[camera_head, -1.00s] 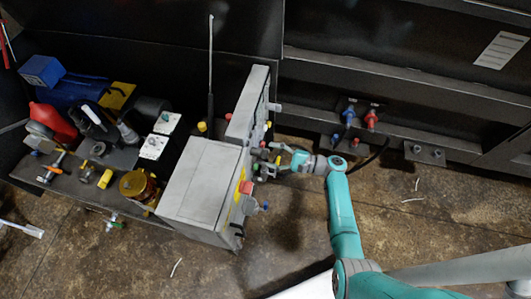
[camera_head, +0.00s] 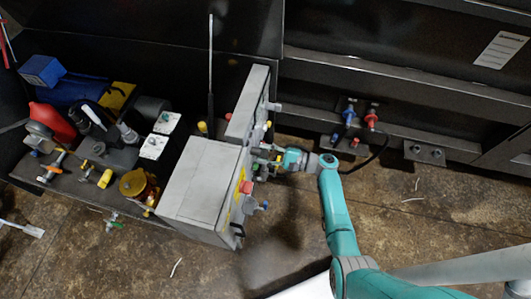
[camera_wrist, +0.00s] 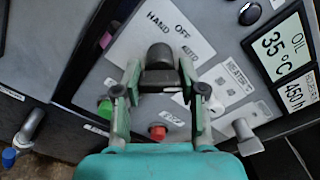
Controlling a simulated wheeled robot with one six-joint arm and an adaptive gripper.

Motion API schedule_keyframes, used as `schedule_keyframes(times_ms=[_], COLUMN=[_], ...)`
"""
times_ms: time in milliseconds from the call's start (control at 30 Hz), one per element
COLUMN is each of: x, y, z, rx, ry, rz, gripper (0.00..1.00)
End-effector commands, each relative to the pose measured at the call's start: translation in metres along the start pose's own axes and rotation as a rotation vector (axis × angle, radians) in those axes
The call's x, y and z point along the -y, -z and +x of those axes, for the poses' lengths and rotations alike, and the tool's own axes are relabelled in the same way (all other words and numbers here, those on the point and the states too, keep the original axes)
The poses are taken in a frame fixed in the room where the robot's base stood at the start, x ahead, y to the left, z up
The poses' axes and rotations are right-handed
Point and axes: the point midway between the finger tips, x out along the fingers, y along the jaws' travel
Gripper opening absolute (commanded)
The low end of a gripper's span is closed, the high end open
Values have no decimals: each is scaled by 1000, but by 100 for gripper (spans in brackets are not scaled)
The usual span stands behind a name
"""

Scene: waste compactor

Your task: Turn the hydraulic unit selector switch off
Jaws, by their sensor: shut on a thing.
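The black selector switch (camera_wrist: 159,57) sits on a white plate (camera_wrist: 203,47) marked HAND, OFF and AUTO in the wrist view. My gripper (camera_wrist: 160,82) has one finger on each side of the knob and is shut on it. Which mark the knob points to cannot be told surely, as the fingers cover its lower part. In the head view my gripper (camera_head: 274,157) is at the right face of the grey control box (camera_head: 202,185); the knob is hidden there.
A red button (camera_wrist: 157,132) and a green button (camera_wrist: 105,108) lie close to my fingers. A heater switch (camera_wrist: 246,130) and a display (camera_wrist: 277,50) are to the right. A red emergency button (camera_head: 246,187) sticks out of the box. Open floor lies right of the box.

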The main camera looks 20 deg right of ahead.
Motion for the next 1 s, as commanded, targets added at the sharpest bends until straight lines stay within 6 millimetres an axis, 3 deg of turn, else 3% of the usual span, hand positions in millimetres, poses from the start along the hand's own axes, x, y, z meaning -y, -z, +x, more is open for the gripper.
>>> schedule_keyframes(times_ms=[367, 1000], x=[0, -1], y=[0, 0], z=[0, 0], rx=[0, 0], ry=[-1, -1], rz=[-136, -637], gripper=[6, 6])
